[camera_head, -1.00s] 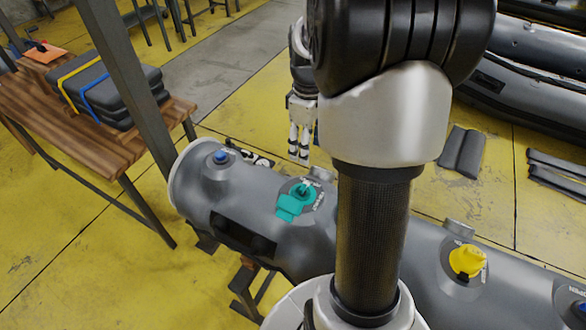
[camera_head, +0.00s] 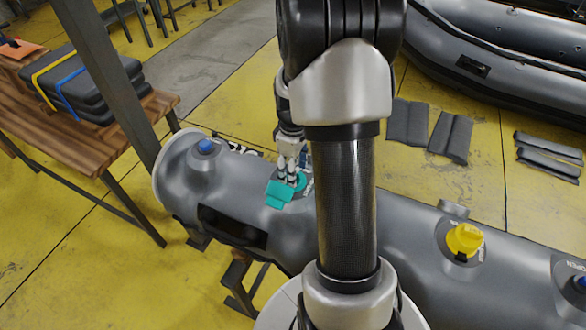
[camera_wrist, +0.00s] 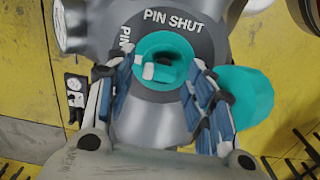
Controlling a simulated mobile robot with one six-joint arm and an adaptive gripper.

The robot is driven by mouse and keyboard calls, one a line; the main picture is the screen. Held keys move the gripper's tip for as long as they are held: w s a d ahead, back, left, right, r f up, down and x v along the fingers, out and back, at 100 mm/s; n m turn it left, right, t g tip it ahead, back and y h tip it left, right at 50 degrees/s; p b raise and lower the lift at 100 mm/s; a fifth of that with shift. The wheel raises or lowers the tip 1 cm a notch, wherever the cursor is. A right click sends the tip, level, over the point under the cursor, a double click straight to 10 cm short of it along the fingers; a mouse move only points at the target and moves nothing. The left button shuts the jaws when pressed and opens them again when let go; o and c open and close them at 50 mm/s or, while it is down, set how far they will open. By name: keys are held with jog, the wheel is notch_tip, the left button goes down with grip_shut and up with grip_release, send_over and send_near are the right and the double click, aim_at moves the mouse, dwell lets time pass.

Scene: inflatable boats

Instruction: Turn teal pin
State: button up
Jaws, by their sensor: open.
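The teal pin sits in a valve on the grey inflatable tube. In the head view, its teal cap (camera_head: 279,194) hangs on the near side of the valve. In the wrist view, the teal pin (camera_wrist: 160,66) shows as a ring with a raised centre piece, under a collar lettered "PIN SHUT". The round teal cap (camera_wrist: 243,96) lies to its right. My gripper (camera_head: 290,180) is open at the valve. In the wrist view, its fingers (camera_wrist: 162,92) stand on either side of the pin, apart from each other. Contact with the pin cannot be told.
The grey tube (camera_head: 400,235) carries a yellow valve cap (camera_head: 465,240) to the right and a blue valve (camera_head: 205,147) at the left end. A wooden bench (camera_head: 155,110) stands at left beside a dark post. Dark boats lie at upper right.

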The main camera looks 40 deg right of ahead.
jog(key=c, duration=1.1)
jog(key=shift+o, duration=0.2)
jog(key=shift+m, duration=0.3)
jog(key=m+p, duration=0.1)
jog(key=m, duration=0.2)
jog(key=shift+s+r+m, duration=0.1)
jog(key=shift+m, duration=0.2)
jog(key=m+p, duration=0.1)
jog(key=m, duration=0.3)
jog(key=shift+m, duration=0.3)
jog(key=m, duration=0.4)
jog(key=shift+s+p, duration=0.1)
jog(key=shift+p, duration=0.2)
jog(key=m, duration=0.5)
jog(key=shift+a, duration=0.1)
jog(key=shift+m, duration=0.3)
